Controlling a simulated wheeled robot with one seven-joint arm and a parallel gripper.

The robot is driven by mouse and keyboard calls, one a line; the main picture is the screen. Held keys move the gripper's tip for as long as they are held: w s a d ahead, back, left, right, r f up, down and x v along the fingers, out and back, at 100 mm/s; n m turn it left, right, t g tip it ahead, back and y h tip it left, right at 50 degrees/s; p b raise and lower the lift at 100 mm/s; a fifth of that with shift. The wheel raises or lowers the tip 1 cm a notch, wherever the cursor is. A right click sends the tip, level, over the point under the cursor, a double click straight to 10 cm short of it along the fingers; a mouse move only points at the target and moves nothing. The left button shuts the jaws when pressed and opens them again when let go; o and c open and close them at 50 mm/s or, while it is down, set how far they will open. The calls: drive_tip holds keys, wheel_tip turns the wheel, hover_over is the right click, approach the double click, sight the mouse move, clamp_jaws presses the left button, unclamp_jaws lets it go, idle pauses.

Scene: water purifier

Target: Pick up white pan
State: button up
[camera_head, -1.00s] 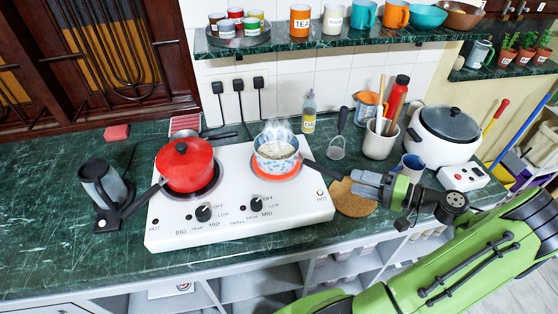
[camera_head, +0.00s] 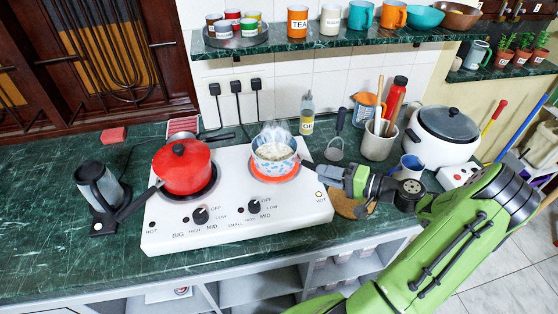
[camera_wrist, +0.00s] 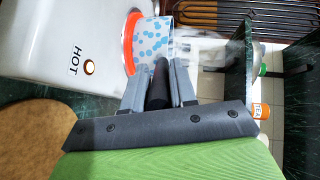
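The white pan with blue dots (camera_head: 274,156) sits on the right burner, with steam rising from it. Its dark handle (camera_head: 308,164) points right and toward the front. My gripper (camera_head: 322,172) is at the handle, reaching in from the right. In the wrist view, the pan (camera_wrist: 153,42) is straight ahead and the black handle (camera_wrist: 159,82) lies between the two fingers of my gripper (camera_wrist: 160,80). The fingers look open around the handle, with narrow gaps at its sides. The far part of the handle is hidden by the gripper in the head view.
A red lidded pot (camera_head: 182,168) stands on the left burner of the white stove (camera_head: 235,220). A round brown board (camera_head: 345,204) lies under my gripper. A utensil crock (camera_head: 378,142), a soap-like bottle (camera_head: 307,115) and a rice cooker (camera_head: 443,135) stand behind. A shelf (camera_head: 300,40) hangs above.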

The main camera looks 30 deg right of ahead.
clamp_jaws()
drive_tip(key=shift+r, duration=0.2)
